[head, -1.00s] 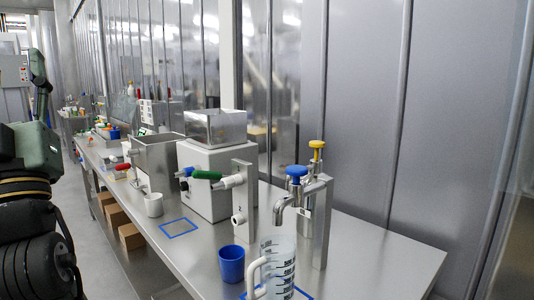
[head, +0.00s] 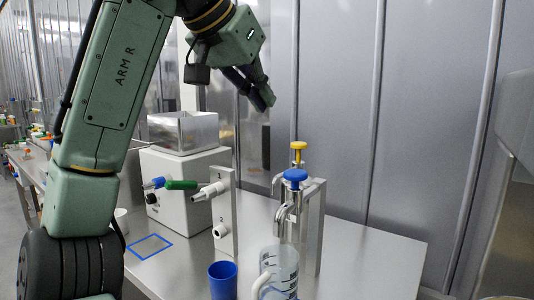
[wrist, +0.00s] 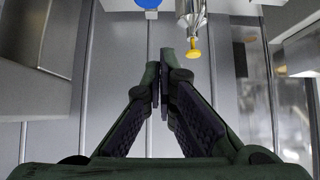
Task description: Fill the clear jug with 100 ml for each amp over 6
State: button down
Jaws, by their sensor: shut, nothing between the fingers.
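The clear jug (head: 286,270), with dark graduation marks and a white handle, stands at the bottom of the head view, its base cut off. It is under a metal tap with a blue knob (head: 293,176); a tap with a yellow knob (head: 298,147) is just behind. I cannot make out any liquid in the jug. My gripper (head: 266,101) is shut and empty, in the air above and left of the taps. In the wrist view its fingers (wrist: 162,82) are together, with the yellow knob (wrist: 193,52) and blue knob (wrist: 148,3) beyond. No amp reading is legible.
A blue cup (head: 223,280) stands left of the jug. A white box (head: 186,190) with a metal basin on top and a green-handled valve (head: 181,184) stands further left. A blue square outline (head: 149,246) marks the bench. The bench right of the taps (head: 370,255) is clear.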

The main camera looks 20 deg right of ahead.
jog(key=shift+s+f, duration=0.1)
jog(key=shift+s, duration=0.3)
jog(key=shift+d+f, duration=0.1)
jog(key=p, duration=0.2)
send_over(290, 171)
jog(key=s+a, duration=0.1)
jog(key=a, duration=0.1)
notch_tip(290, 171, down, 6)
jog(key=f, duration=0.3)
jog(key=shift+w+d+f, duration=0.2)
jog(key=shift+d+f, duration=0.2)
jog(key=shift+f, duration=0.55)
jog(key=shift+f+b, duration=0.3)
jog(key=shift+f, duration=0.7)
jog(key=shift+s+f+g, duration=0.1)
jog(key=shift+f+g, duration=0.05)
jog(key=shift+g, duration=0.15)
dwell(1.5)
dwell(1.4)
